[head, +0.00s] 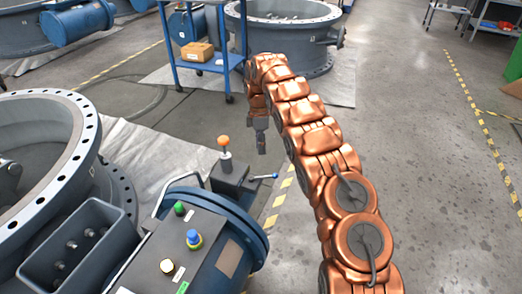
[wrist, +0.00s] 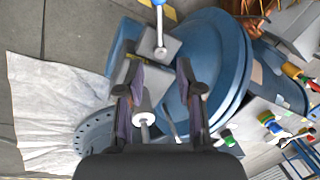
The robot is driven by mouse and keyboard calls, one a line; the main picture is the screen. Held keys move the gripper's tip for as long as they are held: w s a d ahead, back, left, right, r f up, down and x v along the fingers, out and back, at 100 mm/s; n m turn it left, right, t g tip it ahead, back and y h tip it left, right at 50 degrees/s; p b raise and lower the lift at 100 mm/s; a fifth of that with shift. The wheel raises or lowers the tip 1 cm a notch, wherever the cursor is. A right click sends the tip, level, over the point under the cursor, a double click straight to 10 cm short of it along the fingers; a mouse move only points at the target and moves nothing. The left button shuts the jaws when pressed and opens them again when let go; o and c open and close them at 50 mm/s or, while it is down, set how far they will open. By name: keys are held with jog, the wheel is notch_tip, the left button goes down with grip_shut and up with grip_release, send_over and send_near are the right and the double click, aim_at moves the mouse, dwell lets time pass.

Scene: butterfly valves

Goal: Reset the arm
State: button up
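My copper-coloured arm (head: 300,110) rises from the lower right of the head view, reaches forward and bends down at its far end. My gripper (head: 262,148) hangs there, pointing down, above and behind the valve actuator's levers. In the wrist view my gripper (wrist: 158,72) has its two dark fingers spread apart, with no object held between them. The blue actuator (head: 225,235) lies below, with an orange-knobbed lever (head: 224,143) and a blue-tipped lever (head: 268,177). The blue-tipped lever also shows beyond the fingers in the wrist view (wrist: 159,30).
A large flanged valve ring (head: 85,140) stands at the left. A control box with green, blue and yellow buttons (head: 185,245) is near the front. A blue cart (head: 210,62) with a cardboard box (head: 197,52) stands behind. The floor at the right (head: 420,150) is clear.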

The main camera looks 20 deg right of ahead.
jog(key=shift+r, duration=0.1)
dwell(0.4)
jog(key=s+d+r+m+h, duration=0.1)
jog(key=s+r+m, duration=0.5)
jog(key=s, duration=0.4)
jog(key=s+d+r+m, duration=0.1)
jog(key=s+r+m, duration=0.3)
jog(key=s+r, duration=0.5)
jog(key=s+a+f+m, duration=0.2)
jog(key=s+m, duration=0.1)
jog(key=s, duration=1.2)
jog(key=s+a+f+m, duration=0.15)
jog(key=s+m, duration=0.25)
jog(key=s, duration=1.1)
notch_tip(320, 180, up, 24)
jog(key=s+p, duration=0.2)
jog(key=p, duration=2)
jog(key=shift+a+y, duration=0.35)
jog(key=shift+y, duration=0.05)
